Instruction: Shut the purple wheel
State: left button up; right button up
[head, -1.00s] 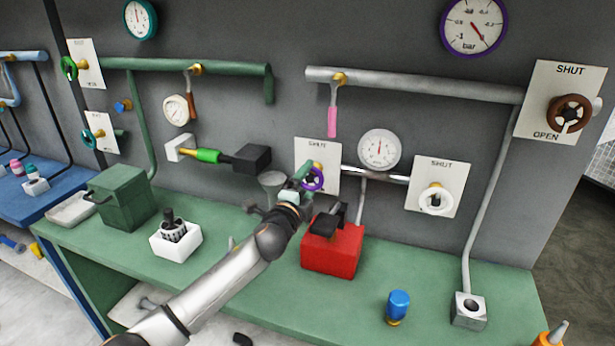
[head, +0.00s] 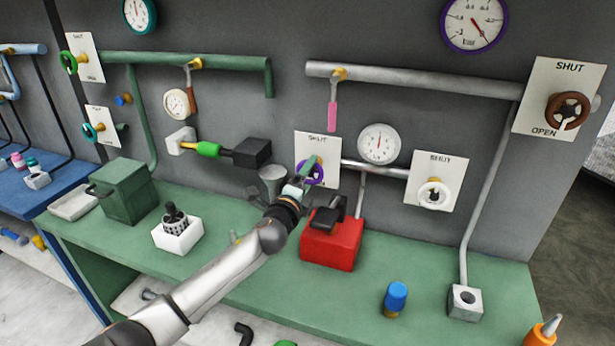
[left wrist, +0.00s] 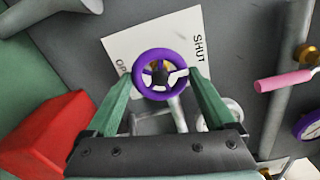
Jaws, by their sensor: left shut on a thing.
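The purple wheel (left wrist: 160,54) sits on a white plate (left wrist: 118,44) marked SHUT and OPEN. In the left wrist view its one white spoke points right, toward the side with the word SHUT. My left gripper (left wrist: 160,76) is shut on the wheel, with a green finger at each side of its rim. In the head view the wheel (head: 316,173) is partly hidden behind my left gripper (head: 304,168). My right gripper is not in view.
A red box (head: 330,247) with a black top stands on the green bench just right of my left wrist. A grey funnel (head: 272,178) is left of the gripper. A white wheel (head: 434,195) and a brown wheel (head: 567,110) are on plates to the right.

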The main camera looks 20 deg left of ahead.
pick_arm(q)
jog(key=o, duration=1.1)
jog(key=shift+s, duration=0.1)
jog(key=s, duration=0.8)
jog(key=s+b, duration=0.1)
jog(key=s, duration=0.3)
jog(key=shift+s+a, duration=0.2)
jog(key=shift+a, duration=0.05)
jog(key=s+f+n+g+y, duration=0.2)
jog(key=s+f+n+g, duration=0.4)
jog(key=s+f+n, duration=0.55)
jog(key=s+f+n+g+h, duration=0.1)
jog(key=s+f+n+g, duration=0.35)
jog(key=s, duration=0.65)
jog(key=s+f+n+g+h, duration=0.1)
jog(key=s+f+n+g, duration=0.25)
jog(key=s+f, duration=0.45)
jog(key=d+f+t, duration=0.1)
jog(key=f, duration=0.1)
jog(key=w+d+f+t+h, duration=0.1)
jog(key=d+f+t, duration=0.1)
jog(key=f, duration=0.1)
jog(key=w+d+f+t, duration=0.1)
jog(key=f+t, duration=0.1)
jog(key=f, duration=0.1)
jog(key=shift+d+f+m+h, duration=0.2)
jog(key=shift+f+m+h, duration=0.05)
jog(key=shift+m+h, duration=0.1)
